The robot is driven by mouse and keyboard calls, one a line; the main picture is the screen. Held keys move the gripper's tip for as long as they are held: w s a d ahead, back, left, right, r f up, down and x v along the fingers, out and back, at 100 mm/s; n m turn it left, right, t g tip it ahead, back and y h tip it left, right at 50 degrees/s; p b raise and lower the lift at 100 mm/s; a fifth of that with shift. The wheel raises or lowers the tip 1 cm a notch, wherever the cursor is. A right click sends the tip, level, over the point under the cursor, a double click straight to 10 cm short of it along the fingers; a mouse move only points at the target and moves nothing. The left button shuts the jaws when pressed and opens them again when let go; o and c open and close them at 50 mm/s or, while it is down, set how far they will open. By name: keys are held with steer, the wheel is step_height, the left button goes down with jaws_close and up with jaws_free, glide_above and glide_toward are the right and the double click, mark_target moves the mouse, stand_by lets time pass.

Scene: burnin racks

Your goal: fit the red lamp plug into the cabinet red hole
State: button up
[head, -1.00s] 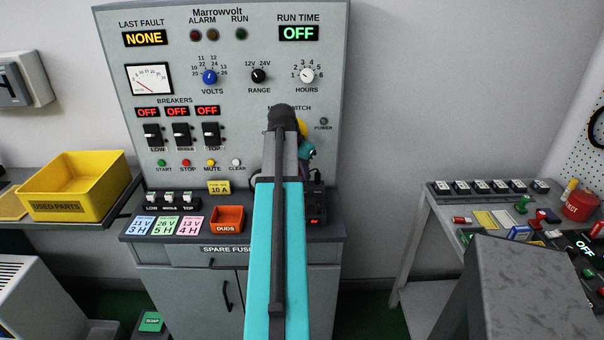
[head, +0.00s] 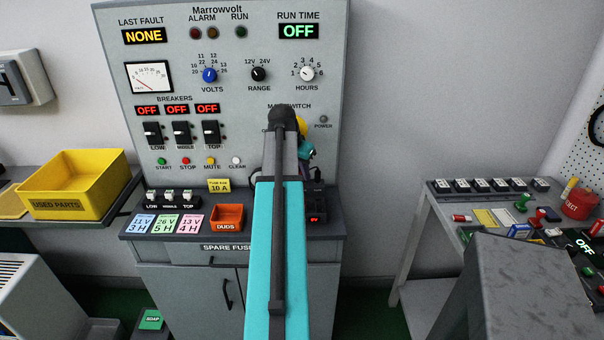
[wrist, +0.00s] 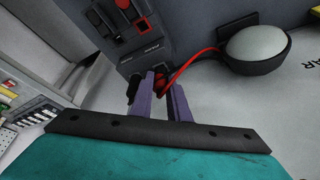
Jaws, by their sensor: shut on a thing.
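My gripper (wrist: 162,82) shows in the wrist view with its two purple fingers shut on the red lamp plug (wrist: 160,80). Only a small part of the plug shows between the fingers. A red cord (wrist: 191,63) runs from it to a round lamp (wrist: 256,44) with a pale dome and black rim. A red-edged square (wrist: 143,25) is on the dark panel beyond the fingertips; I cannot tell whether it is the red hole. The plug appears apart from it. In the head view my own arm hides the fingers and plug, in front of the grey cabinet (head: 235,110).
An orange DUDS tray (head: 228,218) and a black box with a red display (head: 316,218) are on the cabinet ledge. A yellow bin (head: 75,207) stands at left. A bench (head: 418,215) with many small parts is at right.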

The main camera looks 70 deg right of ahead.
steer(key=shift+f, duration=0.15)
stand_by(0.3)
steer(key=o, duration=1.3)
steer(key=shift+o, duration=0.2)
steer(key=shift+w, duration=0.1)
steer(key=shift+r+p, duration=1.8)
steer(key=shift+r, duration=0.95)
